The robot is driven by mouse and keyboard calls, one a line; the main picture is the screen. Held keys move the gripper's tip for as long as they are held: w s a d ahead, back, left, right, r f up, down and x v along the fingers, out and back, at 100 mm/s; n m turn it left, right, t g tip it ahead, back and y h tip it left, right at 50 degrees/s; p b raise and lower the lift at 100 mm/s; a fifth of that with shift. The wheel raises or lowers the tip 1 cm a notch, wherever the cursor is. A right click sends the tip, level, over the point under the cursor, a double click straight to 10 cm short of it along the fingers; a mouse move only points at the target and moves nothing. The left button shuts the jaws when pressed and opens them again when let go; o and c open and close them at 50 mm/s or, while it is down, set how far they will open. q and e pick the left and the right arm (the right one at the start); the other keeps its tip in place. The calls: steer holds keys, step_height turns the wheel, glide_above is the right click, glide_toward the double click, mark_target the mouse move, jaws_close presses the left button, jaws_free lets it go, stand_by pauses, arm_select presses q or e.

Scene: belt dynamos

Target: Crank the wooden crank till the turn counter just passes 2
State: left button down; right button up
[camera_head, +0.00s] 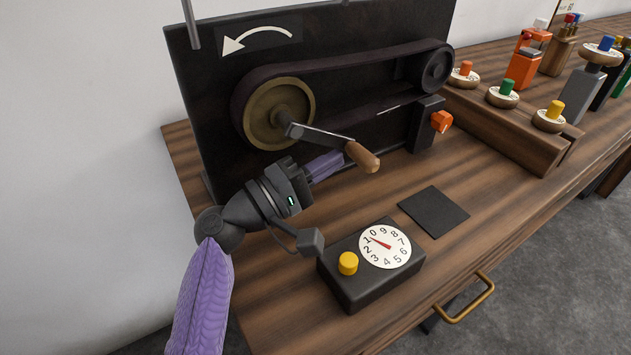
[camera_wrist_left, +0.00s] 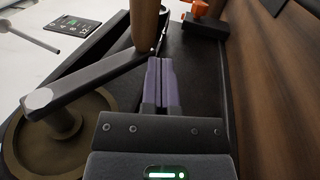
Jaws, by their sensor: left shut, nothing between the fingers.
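The wooden crank handle (camera_head: 362,157) sits on a grey crank arm (camera_head: 318,135) that runs right and slightly down from the hub of the brass wheel (camera_head: 279,112). The handle also shows in the left wrist view (camera_wrist_left: 145,25). My left gripper (camera_head: 338,158) is shut and empty, its purple fingers pointing toward the handle, just below the crank arm. In the wrist view the fingertips (camera_wrist_left: 160,62) lie close to the handle; whether they touch it I cannot tell. The turn counter (camera_head: 385,247) has a red pointer between 0 and 1. My right gripper is not in view.
A belt (camera_head: 350,62) links the wheel to a smaller pulley (camera_head: 437,70) on a black backboard (camera_head: 325,30). An orange knob (camera_head: 441,121) stands right of the handle. The counter box has a yellow button (camera_head: 348,263). A dark mat (camera_head: 433,211) lies on the bench.

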arm_select(q)
steer(key=shift+w+d+r, duration=0.35)
steer(key=shift+d+r, duration=0.3)
steer(key=shift+r, duration=0.05)
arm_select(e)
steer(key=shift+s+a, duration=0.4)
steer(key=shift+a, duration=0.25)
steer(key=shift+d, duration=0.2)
